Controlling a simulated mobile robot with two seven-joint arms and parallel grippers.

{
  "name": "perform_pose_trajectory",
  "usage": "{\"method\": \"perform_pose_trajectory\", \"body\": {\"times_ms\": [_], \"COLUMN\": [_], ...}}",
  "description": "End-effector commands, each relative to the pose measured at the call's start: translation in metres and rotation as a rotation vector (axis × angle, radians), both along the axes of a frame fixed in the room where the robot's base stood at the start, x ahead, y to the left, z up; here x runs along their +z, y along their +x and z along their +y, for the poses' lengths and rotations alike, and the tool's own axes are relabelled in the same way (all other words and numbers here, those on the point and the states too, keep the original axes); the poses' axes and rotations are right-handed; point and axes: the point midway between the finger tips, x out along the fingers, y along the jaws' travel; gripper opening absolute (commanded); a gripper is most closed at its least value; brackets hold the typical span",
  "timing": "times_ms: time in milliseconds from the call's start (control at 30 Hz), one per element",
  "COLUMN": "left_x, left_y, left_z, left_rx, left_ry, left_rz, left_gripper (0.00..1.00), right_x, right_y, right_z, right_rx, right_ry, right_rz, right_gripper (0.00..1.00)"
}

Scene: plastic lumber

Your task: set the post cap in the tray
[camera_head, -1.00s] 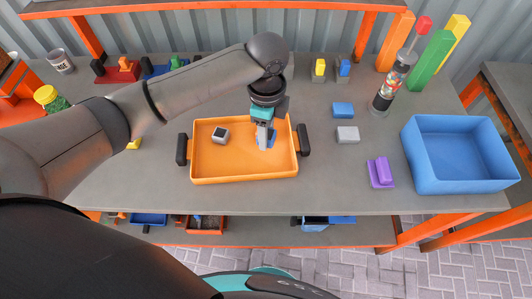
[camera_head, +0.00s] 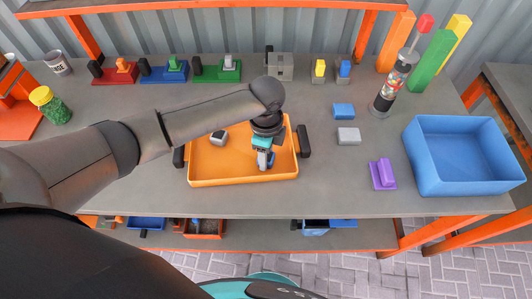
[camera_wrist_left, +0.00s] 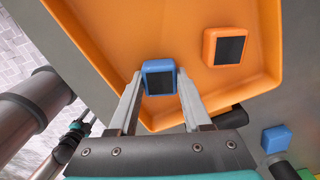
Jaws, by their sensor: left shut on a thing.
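The post cap (camera_wrist_left: 160,77) is a small blue square piece with a dark panel on top. My left gripper (camera_wrist_left: 157,88) is shut on it, one finger on each side. In the head view, the left gripper (camera_head: 265,160) points down inside the orange tray (camera_head: 225,174), right of its middle, and the cap (camera_head: 271,159) shows as a little blue at the fingertips. I cannot tell whether the cap touches the tray floor. My right gripper is not in view.
A second dark-topped cap (camera_head: 218,137) lies in the tray's left part. Right of the tray are a blue block (camera_head: 343,110), a grey block (camera_head: 348,136), a purple piece (camera_head: 383,174) and a blue bin (camera_head: 460,185). Bare table lies in front of the tray.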

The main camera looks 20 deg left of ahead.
Motion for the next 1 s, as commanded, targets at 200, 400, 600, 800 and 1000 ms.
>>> {"method": "perform_pose_trajectory", "body": {"times_ms": [200,400,600,800,1000], "left_x": [-0.002,-0.002,0.000,0.025,0.070], "left_y": [0.000,0.000,0.000,0.001,0.001], "left_z": [0.000,0.000,0.000,0.000,0.000], "left_rx": [-0.001,0.000,0.000,0.000,-0.001], "left_ry": [0.000,0.000,0.000,0.000,-0.001], "left_rz": [0.000,0.000,0.000,-0.004,-0.004], "left_gripper": [0.65,0.79,0.79,0.79,0.79], "right_x": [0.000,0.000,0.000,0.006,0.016], "right_y": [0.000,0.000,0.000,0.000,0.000], "right_z": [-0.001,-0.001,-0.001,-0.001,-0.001], "right_rx": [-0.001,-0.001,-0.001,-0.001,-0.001], "right_ry": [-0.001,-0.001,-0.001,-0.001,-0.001], "right_rz": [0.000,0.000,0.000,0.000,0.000], "right_gripper": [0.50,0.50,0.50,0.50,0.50]}}
